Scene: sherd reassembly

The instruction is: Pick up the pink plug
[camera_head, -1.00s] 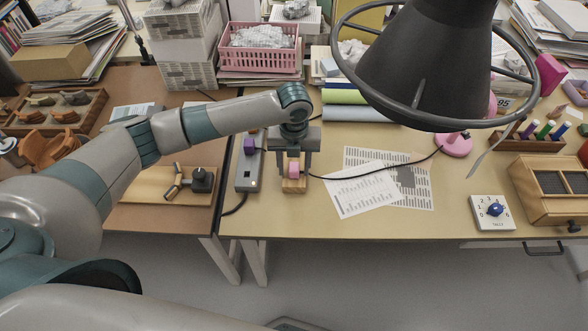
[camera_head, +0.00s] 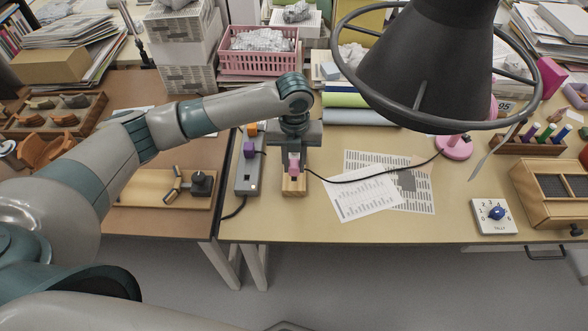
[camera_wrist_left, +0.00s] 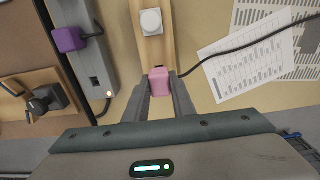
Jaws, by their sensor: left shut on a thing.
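The pink plug (camera_head: 294,163) is between the fingers of my left gripper (camera_head: 294,169), which is shut on it. In the left wrist view the plug (camera_wrist_left: 159,82) sits between the two fingertips (camera_wrist_left: 160,88), with its dark cable running off to the right. In the head view the plug is held above a small wooden block (camera_head: 294,186). In the wrist view this wooden piece (camera_wrist_left: 148,52) carries a white round-topped fitting (camera_wrist_left: 151,22). My right gripper is not seen.
A grey power strip (camera_head: 247,177) with a purple plug (camera_head: 249,149) and an orange plug (camera_head: 252,130) lies just left. Printed sheets (camera_head: 363,194) lie to the right under the cable. A large dark lamp (camera_head: 425,70) hangs at upper right. A white dial box (camera_head: 493,215) stands farther right.

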